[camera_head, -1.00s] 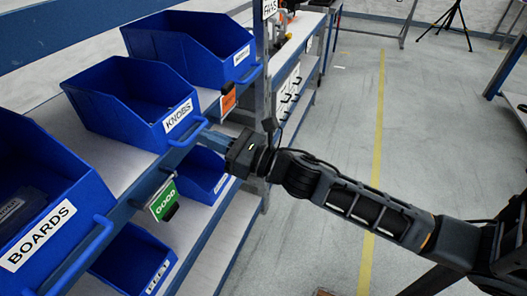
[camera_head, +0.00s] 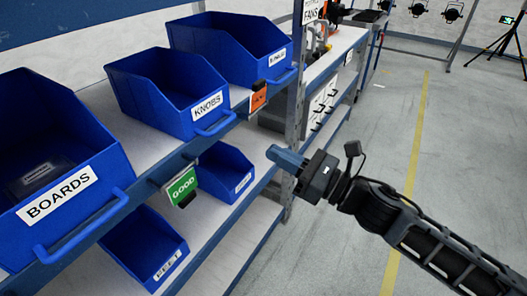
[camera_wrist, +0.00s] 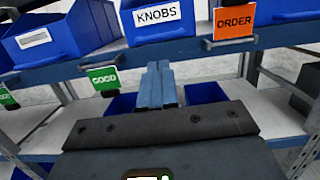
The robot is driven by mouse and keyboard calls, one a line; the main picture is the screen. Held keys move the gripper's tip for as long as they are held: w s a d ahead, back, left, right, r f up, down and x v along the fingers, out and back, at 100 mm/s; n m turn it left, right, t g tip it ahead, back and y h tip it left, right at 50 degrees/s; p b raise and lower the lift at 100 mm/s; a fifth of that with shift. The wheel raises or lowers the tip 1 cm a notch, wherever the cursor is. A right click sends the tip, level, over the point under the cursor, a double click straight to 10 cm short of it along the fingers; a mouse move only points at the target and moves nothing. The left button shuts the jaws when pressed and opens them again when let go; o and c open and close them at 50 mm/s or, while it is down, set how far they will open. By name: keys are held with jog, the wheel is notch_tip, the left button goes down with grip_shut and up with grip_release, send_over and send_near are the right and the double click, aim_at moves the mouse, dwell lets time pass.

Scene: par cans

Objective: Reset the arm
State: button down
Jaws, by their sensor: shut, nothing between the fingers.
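My gripper (camera_head: 286,157) is in the middle of the head view, in the open air in front of the shelf rack. Its blue fingers are together with nothing between them. It also shows in the wrist view (camera_wrist: 157,84), its fingers pointing toward the shelf edge below the KNOBS bin (camera_wrist: 157,22). In the head view the KNOBS bin (camera_head: 160,100) sits on the upper shelf, to the left of the gripper and apart from it.
The BOARDS bin (camera_head: 60,150) and another blue bin (camera_head: 235,50) share the upper shelf. Lower bins (camera_head: 222,172) sit beneath. A green GOOD tag (camera_head: 183,186) and orange tag (camera_head: 259,97) hang on the shelf edge. Open floor (camera_head: 390,130) lies to the right.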

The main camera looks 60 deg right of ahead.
jog(key=s, duration=0.3)
jog(key=shift+f+b, duration=0.25)
jog(key=shift+b, duration=0.1)
jog(key=s+a+f+n+g, duration=0.1)
jog(key=s+a+n, duration=0.4)
jog(key=n, duration=0.6)
jog(key=s+a+f+n+g, duration=0.1)
jog(key=s+a+n, duration=0.5)
jog(key=n, duration=0.6)
jog(key=s+a+f+n+g+h, duration=0.1)
jog(key=s+a+n, duration=0.5)
jog(key=n, duration=0.6)
jog(key=shift+s+f+g, duration=0.5)
jog(key=shift+s+g, duration=0.3)
jog(key=shift+g, duration=0.3)
jog(key=c, duration=1.8)
grip_release()
